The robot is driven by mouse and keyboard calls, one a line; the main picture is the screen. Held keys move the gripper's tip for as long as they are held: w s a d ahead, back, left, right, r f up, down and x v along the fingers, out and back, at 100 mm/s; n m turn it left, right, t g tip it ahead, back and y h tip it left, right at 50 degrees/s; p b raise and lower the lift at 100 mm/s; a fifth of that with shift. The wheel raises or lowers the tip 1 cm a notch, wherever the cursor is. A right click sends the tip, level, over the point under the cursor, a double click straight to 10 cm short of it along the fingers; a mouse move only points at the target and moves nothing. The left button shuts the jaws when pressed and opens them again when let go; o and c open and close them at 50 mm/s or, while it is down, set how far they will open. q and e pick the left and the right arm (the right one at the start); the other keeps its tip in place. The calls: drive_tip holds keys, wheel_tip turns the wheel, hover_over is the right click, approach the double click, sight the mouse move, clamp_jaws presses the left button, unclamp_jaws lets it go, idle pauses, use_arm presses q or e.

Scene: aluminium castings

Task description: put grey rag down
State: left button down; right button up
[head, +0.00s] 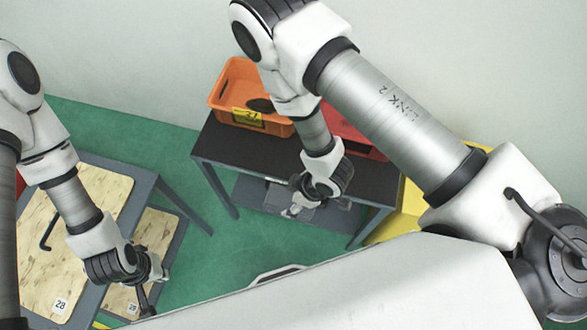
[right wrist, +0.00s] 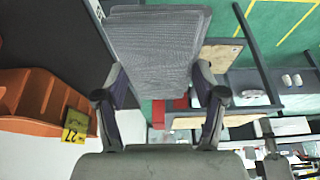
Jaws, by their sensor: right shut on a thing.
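The grey rag (right wrist: 157,42) is a folded, finely ribbed pad in the right wrist view. It sits between the two fingers of my right gripper (right wrist: 158,75), which is shut on it. In the head view my right gripper (head: 305,198) is over the front edge of the dark table (head: 235,150); I cannot make out the rag clearly there. My left gripper (head: 148,285) hangs empty-looking at the lower left, beside the wood-topped table; its finger gap is too small to judge.
An orange bin (head: 226,93) with a yellow label stands on the dark table's back left, also at left in the right wrist view (right wrist: 35,105). A red bin (head: 352,136) is right of it. The front left tabletop is bare. A wood-topped table (head: 90,200) stands at left.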

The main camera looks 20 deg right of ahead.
drive_tip(key=w+b, duration=0.1)
drive_tip(key=b, duration=0.1)
drive_tip(key=w+f+b, duration=0.1)
drive_tip(key=w+d+b, duration=0.1)
drive_tip(key=b, duration=0.1)
drive_tip(key=shift+w+f+b, duration=0.1)
drive_tip(key=shift+f+b, duration=0.05)
drive_tip(key=shift+b, duration=0.15)
drive_tip(key=w, duration=0.2)
drive_tip(key=p, duration=0.2)
hover_over(289, 167)
drive_tip(key=s+d, duration=0.1)
drive_tip(key=shift+d+r, duration=0.2)
wheel_tip(289, 167, down, 3)
drive_tip(key=shift+f+p, duration=0.2)
drive_tip(key=shift+p, duration=0.35)
drive_tip(key=shift+w+f, duration=0.1)
drive_tip(key=shift+f, duration=0.25)
use_arm(q)
wheel_tip(289, 167, down, 5)
drive_tip(key=shift+r, duration=0.1)
use_arm(e)
drive_tip(key=o, duration=1)
drive_tip(key=shift+r, duration=0.15)
